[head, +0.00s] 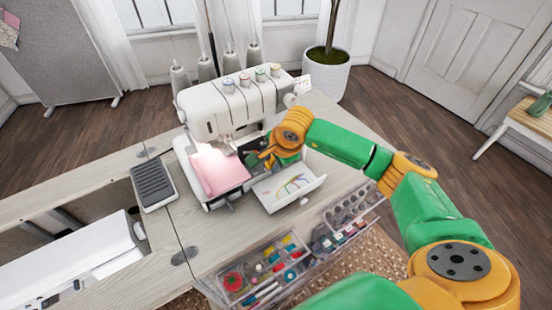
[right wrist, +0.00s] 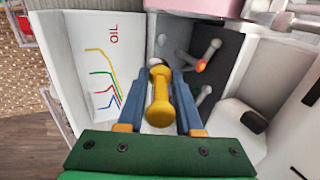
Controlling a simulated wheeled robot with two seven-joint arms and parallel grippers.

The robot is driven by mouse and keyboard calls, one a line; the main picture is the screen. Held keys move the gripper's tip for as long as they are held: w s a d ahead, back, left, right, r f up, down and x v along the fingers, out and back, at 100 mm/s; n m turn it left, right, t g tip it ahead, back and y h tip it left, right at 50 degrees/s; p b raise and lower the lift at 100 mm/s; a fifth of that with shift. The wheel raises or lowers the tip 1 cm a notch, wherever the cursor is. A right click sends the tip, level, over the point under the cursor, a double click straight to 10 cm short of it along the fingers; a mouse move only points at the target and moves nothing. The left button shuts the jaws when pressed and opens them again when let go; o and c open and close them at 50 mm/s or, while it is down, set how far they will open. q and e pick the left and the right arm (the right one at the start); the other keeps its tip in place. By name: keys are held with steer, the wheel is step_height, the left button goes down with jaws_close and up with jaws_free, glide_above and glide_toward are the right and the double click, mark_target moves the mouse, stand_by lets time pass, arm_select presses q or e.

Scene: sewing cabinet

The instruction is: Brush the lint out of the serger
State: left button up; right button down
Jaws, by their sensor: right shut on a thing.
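The white serger (head: 215,112) stands on the cabinet top with its front cover (head: 290,188) folded down. The cover's coloured threading lines and the word OIL show in the right wrist view (right wrist: 95,70). My right gripper (head: 262,156) is at the serger's open looper area. In the right wrist view its blue fingers (right wrist: 160,95) are shut on a yellow handle, seemingly the lint brush (right wrist: 160,98). The brush's far end is hidden. Beyond it is the dark looper cavity (right wrist: 225,55) with grey metal posts, one orange-tipped. I cannot make out lint. My left gripper is not in view.
Pink fabric (head: 219,170) lies on the serger's left bed. A foot pedal (head: 153,183) rests on the cabinet at left. Clear organiser trays (head: 262,268) with notions hang along the front edge. Thread cones (head: 181,82) stand behind the serger.

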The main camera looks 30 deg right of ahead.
steer(key=shift+a, duration=0.1)
steer(key=shift+a, duration=1)
steer(key=shift+s+a, duration=0.1)
steer(key=shift+a, duration=0.95)
step_height(320, 180, up, 6)
steer(key=p, duration=0.4)
